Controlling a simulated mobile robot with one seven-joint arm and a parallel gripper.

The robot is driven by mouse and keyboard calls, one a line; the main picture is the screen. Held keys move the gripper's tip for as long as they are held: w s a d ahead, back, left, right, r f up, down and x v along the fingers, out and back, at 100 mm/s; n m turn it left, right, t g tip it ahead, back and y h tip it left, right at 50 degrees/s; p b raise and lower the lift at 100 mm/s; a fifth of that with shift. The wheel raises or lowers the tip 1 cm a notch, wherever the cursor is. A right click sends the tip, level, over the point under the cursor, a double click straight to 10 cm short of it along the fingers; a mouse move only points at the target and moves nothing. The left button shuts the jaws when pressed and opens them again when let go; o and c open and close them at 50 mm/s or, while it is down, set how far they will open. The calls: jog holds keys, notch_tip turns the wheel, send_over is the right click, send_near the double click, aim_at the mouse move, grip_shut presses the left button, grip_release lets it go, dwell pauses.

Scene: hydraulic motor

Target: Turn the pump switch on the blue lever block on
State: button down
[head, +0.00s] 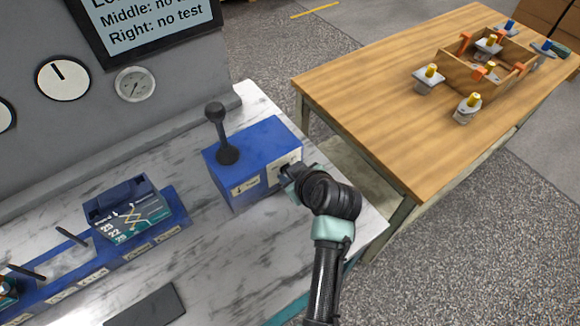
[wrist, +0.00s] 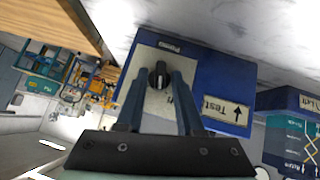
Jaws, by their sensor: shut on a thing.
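The blue lever block (head: 255,150) stands on the marble-look counter, with a black ball-topped lever (head: 222,135) upright on its top. The block also shows in the wrist view (wrist: 205,75), with a white "Test" arrow label (wrist: 226,108). The pump switch (wrist: 159,75) is a dark round knob with a pale mark, on a light plate under the word "Pump". My gripper (wrist: 158,84) is at the block's front face, its two fingers shut on the switch. In the head view my gripper (head: 287,172) hides most of the switch.
A blue rail with a module (head: 128,212) and small levers lies to the left on the counter (head: 205,265). A wooden table (head: 370,85) with a crate (head: 470,75) and several fittings stands at the right. A gauge (head: 135,84) and a sign are on the grey panel behind.

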jog(key=shift+w+d+m+g+y, duration=0.2)
jog(key=shift+m+g+y, duration=0.45)
jog(key=shift+y, duration=0.25)
jog(key=shift+w+d+f+m+g+y+b, duration=0.1)
jog(key=shift+m+g+y+b, duration=0.55)
jog(key=shift+y, duration=0.25)
jog(key=shift+d+f+m+g+y+b, duration=0.2)
jog(key=shift+m+g+y+b, duration=0.25)
jog(key=shift+y+b, duration=0.55)
jog(key=m+g+y+b, duration=0.1)
jog(key=y+b, duration=0.1)
jog(key=b, duration=0.1)
jog(key=shift+w, duration=0.1)
jog(key=shift+r+m, duration=0.1)
jog(key=shift+m, duration=0.15)
jog(key=c, duration=0.9)
grip_release()
jog(key=shift+o, duration=0.2)
